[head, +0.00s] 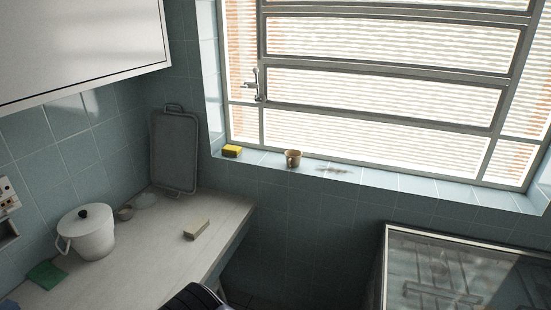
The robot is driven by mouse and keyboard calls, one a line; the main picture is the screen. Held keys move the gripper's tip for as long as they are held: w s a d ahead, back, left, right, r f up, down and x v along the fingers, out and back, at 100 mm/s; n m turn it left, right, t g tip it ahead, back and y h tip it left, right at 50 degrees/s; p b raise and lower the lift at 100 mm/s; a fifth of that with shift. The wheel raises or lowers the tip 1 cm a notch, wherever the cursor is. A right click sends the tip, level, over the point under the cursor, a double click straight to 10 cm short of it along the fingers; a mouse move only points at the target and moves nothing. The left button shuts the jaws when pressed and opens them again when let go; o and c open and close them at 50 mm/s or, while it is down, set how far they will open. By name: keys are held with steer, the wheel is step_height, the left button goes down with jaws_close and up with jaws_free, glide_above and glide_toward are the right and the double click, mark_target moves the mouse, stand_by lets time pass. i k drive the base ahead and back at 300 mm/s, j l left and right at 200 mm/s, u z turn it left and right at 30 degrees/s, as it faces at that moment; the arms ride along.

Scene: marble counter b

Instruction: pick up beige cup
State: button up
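A small beige-brown cup (293,158) stands upright on the tiled window sill, below the window and near the middle of the head view. It has a darker opening at the top. A dark rounded part, likely of my own arm, shows at the bottom edge of the view, well below the cup and apart from it. My gripper's fingers are not visible in this view.
A yellow sponge (232,151) lies left of the cup on the sill (400,184). The counter (150,255) holds a white lidded pot (88,236), a beige block (196,229), a green cloth (45,274) and a leaning grey tray (174,150). A glass-topped unit (450,265) stands at right.

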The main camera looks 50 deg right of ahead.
mark_target(292, 160)
steer(key=z, duration=1.85)
steer(key=u, duration=2.85)
steer(key=z, duration=2.85)
